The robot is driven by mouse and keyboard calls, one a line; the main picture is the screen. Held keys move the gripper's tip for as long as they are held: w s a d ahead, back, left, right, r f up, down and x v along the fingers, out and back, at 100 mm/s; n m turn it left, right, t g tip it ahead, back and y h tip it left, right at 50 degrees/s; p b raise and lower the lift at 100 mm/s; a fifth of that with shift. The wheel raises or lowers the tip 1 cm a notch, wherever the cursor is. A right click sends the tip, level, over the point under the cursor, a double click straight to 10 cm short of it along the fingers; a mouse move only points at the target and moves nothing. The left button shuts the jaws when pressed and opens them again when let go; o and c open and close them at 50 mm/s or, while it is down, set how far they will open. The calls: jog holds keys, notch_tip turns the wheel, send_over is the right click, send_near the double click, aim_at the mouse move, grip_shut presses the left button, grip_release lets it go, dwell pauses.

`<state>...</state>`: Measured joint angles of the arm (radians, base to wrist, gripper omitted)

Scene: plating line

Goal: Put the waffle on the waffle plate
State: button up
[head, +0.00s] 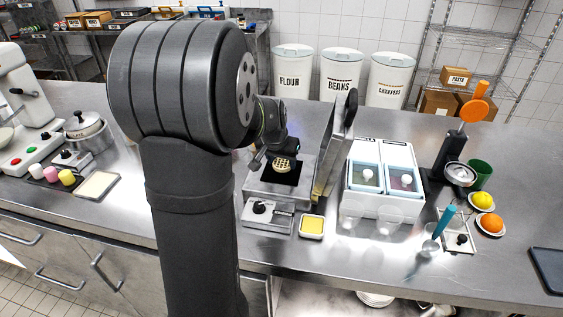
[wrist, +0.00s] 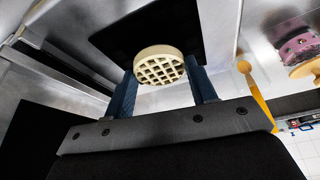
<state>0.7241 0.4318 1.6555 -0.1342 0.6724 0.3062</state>
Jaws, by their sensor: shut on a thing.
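The waffle (head: 284,164) is round, pale and gridded. In the head view it shows over the black square plate (head: 293,178) of an open waffle iron (head: 258,189), whose lid (head: 335,150) stands up on the right. My gripper (wrist: 164,75) has its two blue fingers on either side of the waffle (wrist: 160,66) and is shut on it. The black plate (wrist: 120,40) is behind it in the wrist view; the gap between them is hard to judge. A flat pale tray (head: 97,185) lies at the left; I cannot tell whether it is the waffle plate.
A small yellow-filled dish (head: 312,226) sits at the front, right of the iron's control box (head: 266,214). A white two-bay box (head: 383,208) stands right of the lid. Coloured cups (head: 67,177) stand beside the pale tray. My arm hides part of the counter.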

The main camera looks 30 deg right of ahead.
jog(key=shift+f, duration=0.4)
jog(key=shift+f, duration=0.15)
jog(key=o, duration=0.7)
jog(key=v, duration=1.2)
jog(key=shift+r, duration=0.2)
jog(key=shift+d, duration=0.1)
